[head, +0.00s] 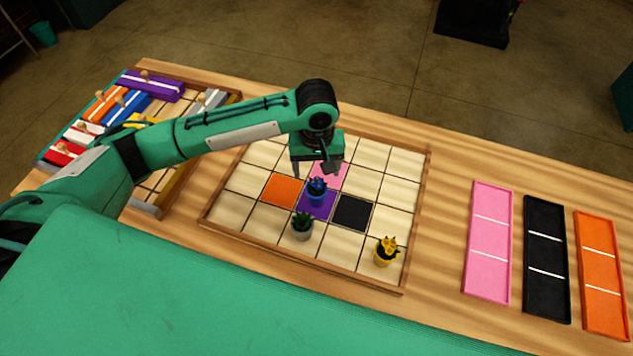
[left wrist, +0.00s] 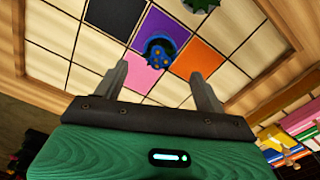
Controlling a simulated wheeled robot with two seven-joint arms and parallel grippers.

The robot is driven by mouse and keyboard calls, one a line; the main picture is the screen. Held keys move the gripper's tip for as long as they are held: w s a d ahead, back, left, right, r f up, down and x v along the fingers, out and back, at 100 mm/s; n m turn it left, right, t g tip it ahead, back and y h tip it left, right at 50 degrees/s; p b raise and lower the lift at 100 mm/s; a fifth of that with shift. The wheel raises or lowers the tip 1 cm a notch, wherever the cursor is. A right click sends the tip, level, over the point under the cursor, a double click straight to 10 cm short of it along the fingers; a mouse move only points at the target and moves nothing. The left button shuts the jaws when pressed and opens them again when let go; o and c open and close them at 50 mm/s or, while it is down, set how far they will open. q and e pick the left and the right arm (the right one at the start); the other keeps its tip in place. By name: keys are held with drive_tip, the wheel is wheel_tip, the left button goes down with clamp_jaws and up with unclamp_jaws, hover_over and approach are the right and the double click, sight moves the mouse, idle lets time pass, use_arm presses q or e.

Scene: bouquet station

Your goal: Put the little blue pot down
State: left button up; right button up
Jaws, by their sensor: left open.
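The little blue pot (head: 317,190) with its blue plant stands upright on the purple tile (head: 318,209) of the tiled board. In the left wrist view, the pot (left wrist: 158,49) lies just beyond my fingertips, on the purple tile near its edge with the pink one. My left gripper (head: 315,170) is open and empty, above and just behind the pot. Its two fingers are spread apart in the left wrist view (left wrist: 158,73), with no contact with the pot visible. My right gripper is not in view.
A grey pot with a green plant (head: 302,227) stands close in front. A yellow pot (head: 386,251) stands near the board's front right corner. Orange (head: 283,189) and black (head: 352,213) tiles flank the purple one. Pink, black and orange trays (head: 545,260) lie at right.

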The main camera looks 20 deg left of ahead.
use_arm(q)
drive_tip(key=shift+r+b, duration=0.3)
drive_tip(key=shift+r, duration=1.65)
